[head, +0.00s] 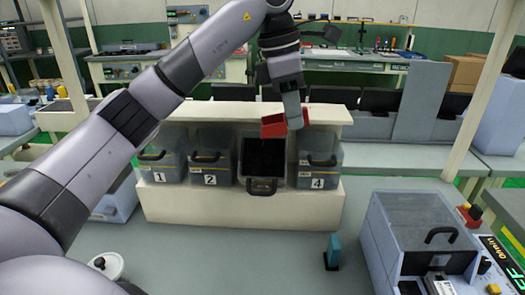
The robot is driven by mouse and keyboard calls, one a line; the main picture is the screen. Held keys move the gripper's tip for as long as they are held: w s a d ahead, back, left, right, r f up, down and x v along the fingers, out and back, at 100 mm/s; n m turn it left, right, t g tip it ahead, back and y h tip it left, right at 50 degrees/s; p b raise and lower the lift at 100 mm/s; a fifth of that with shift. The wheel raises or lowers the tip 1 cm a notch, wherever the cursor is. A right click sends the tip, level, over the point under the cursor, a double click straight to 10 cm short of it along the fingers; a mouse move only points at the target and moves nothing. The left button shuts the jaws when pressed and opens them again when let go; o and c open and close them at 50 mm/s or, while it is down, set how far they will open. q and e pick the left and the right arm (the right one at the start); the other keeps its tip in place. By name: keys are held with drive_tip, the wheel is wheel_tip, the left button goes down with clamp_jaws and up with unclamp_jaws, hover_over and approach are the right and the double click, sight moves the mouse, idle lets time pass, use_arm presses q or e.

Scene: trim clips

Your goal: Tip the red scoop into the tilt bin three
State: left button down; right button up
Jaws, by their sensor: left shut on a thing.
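My left gripper (292,108) is shut on the red scoop (273,127) and points down. The scoop is above the third bin from the left, near its upper right, and shows on both sides of the fingers. Whether anything is in the scoop cannot be seen. The tilt bin three (263,186) stands between bin 2 (210,168) and bin 4 (318,172). It is tipped forward, with its dark inside and front handle showing; its number is not readable. My right gripper is not in view.
Bin 1 (158,167) is at the left end of the cream rack (240,208). A grey lidded machine (415,222) stands at the right. A teal block (334,250) and a white lidded pot (107,265) are on the table. The middle front is clear.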

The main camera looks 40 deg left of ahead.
use_arm(q)
drive_tip(key=shift+r+g+y, duration=0.7)
drive_tip(key=shift+r+y, duration=0.4)
drive_tip(key=shift+r, duration=0.45)
